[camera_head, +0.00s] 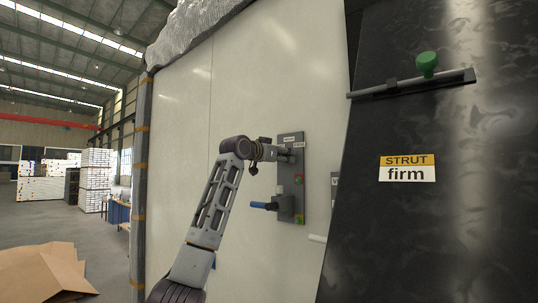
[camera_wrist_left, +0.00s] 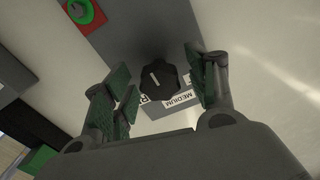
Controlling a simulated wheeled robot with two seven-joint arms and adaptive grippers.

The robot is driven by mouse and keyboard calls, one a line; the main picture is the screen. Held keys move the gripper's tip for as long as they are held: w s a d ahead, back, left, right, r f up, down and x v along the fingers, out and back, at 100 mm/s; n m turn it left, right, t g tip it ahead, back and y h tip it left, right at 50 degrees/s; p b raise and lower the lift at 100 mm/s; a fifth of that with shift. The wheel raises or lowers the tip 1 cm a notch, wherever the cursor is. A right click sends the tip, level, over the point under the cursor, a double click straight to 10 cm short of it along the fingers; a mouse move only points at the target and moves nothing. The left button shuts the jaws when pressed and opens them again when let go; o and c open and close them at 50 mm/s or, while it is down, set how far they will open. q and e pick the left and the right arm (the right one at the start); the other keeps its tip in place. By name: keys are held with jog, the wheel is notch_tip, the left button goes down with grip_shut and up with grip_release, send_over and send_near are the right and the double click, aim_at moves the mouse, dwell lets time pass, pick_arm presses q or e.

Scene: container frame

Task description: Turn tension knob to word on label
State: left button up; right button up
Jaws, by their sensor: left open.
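The dark tension knob (camera_wrist_left: 158,78) sits on a grey panel in the left wrist view, with a pale pointer line on its face. A white label reading MEDIUM (camera_wrist_left: 178,103) is beside it; other labels around it are partly hidden. My left gripper (camera_wrist_left: 160,90) is open, with its green-padded fingers on either side of the knob; contact cannot be told. In the head view my left gripper (camera_head: 282,153) is at the upper part of the grey panel (camera_head: 291,139) and hides the knob. A yellow and white label (camera_head: 407,174) reads "STRUT firm". My right gripper is out of view.
A dark leaning panel at the right holds a rod with a green knob (camera_head: 427,63). Cardboard (camera_head: 42,271) lies at lower left. The pale wall left of the panel is clear.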

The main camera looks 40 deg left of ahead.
pick_arm(q)
jog(key=s, duration=1.1)
jog(key=shift+s+a, duration=0.3)
jog(key=shift+a, duration=0.15)
jog(key=shift+f, duration=0.1)
dwell(0.4)
